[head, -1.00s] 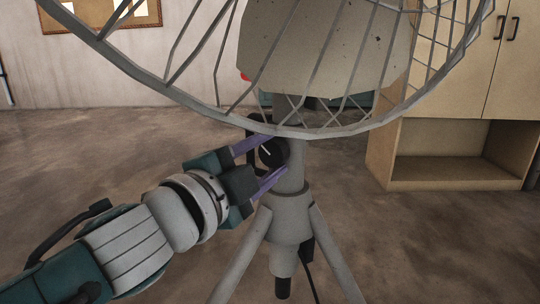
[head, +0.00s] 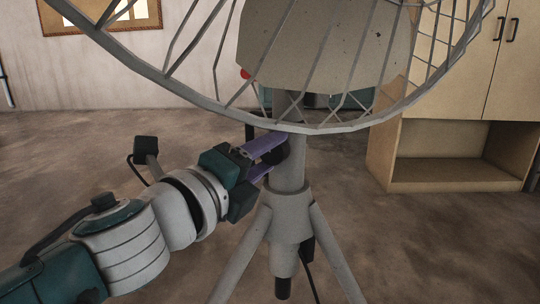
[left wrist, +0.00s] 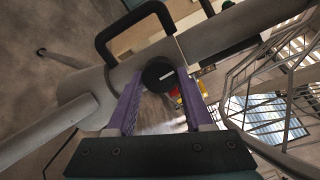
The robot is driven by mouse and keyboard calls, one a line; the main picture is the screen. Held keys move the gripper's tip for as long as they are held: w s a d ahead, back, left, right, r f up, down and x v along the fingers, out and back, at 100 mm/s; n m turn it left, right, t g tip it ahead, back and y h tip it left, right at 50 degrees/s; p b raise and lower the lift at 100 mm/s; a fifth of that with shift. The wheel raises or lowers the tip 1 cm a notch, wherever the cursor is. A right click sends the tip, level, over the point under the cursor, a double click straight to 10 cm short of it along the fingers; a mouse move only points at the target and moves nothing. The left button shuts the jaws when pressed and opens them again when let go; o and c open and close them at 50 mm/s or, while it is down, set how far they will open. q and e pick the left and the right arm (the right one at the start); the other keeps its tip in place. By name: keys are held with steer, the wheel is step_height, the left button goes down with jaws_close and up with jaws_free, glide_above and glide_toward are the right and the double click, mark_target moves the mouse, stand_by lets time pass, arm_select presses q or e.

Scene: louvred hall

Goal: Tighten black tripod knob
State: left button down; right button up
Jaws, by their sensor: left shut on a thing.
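The black tripod knob (head: 276,154) sits on the side of the grey tripod post (head: 290,172), below the wire cage. In the left wrist view the knob (left wrist: 158,75) is a dark disc with a white mark line, between the far ends of two purple fingers. My left gripper (head: 265,158) reaches in from the left and is shut on the knob; its upper finger partly hides the knob in the head view. In the left wrist view my left gripper (left wrist: 160,88) has a finger on each side of the knob. My right gripper is in neither view.
A large wire cage (head: 310,130) overhangs the knob closely. Tripod legs (head: 338,255) spread below, with a black cable beside them. A black handle (left wrist: 124,28) stands near the knob in the left wrist view. A wooden cabinet (head: 440,187) stands back right. Floor at left is clear.

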arm_select(q)
steer(key=shift+m, duration=0.5)
steer(key=shift+c, duration=1.4)
jaws_free()
steer(key=shift+s+a, duration=0.15)
steer(key=shift+s, duration=0.1)
steer(key=p+v, duration=0.2)
steer(key=v, duration=0.7)
steer(key=shift+s+p, duration=0.2)
steer(key=shift+p, duration=0.15)
steer(key=shift+a, duration=0.1)
